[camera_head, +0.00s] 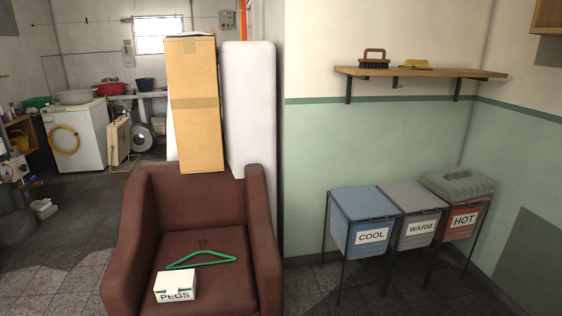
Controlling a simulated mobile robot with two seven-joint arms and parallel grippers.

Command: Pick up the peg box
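The peg box (176,287) is a small white carton with "PEGS" on its front face and a green stripe near its top edge. It sits upright on the front left of the seat of a brown armchair (138,258). A green clothes hanger (203,262) lies on the seat just behind it and does not hide it. Neither of my grippers shows in the head view.
A tall cardboard box (195,105) and a white padded panel (249,108) stand behind the chair. Blue COOL (366,212), grey WARM (412,205) and red HOT (465,219) bins stand at the right. A shelf (425,72) hangs above them. Tiled floor lies bare between chair and bins.

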